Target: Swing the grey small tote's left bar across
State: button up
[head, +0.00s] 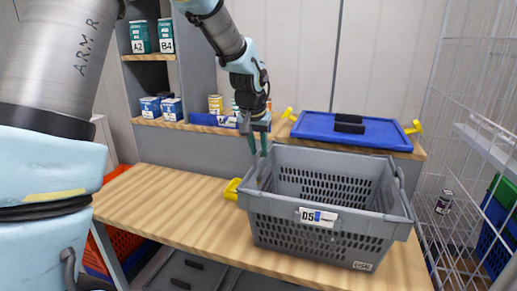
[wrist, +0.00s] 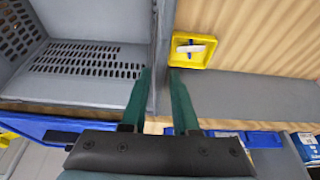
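The grey small tote (head: 325,232) stands upright on the wooden bench, labelled D5 on its front. A grey bar lies along its left rim (head: 255,178); it is hard to tell bar from rim there. The other bar (head: 402,190) shows along the right side. My gripper (head: 258,152) points down at the tote's back left corner, with its green fingers apart. In the wrist view my gripper (wrist: 161,78) has one finger on each side of the tote's left edge (wrist: 161,45). Whether the fingers touch it cannot be told. The tote's visible inside looks empty.
A blue lid (head: 350,130) with black and yellow parts lies behind the tote. A yellow tray (wrist: 190,46) sits left of the tote. Shelves with labelled boxes (head: 150,107) stand behind, a wire rack (head: 470,150) at right. The bench's left part (head: 170,205) is clear.

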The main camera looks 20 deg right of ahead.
jog(key=c, duration=0.3)
jog(key=shift+s+d+r, duration=0.4)
jog(key=shift+s+r, duration=0.05)
jog(key=shift+r, duration=0.05)
jog(key=shift+c, duration=0.2)
jog(key=shift+p, duration=0.3)
jog(key=shift+s+d+r, duration=0.35)
jog(key=shift+s+d, duration=0.2)
jog(key=shift+d, duration=0.1)
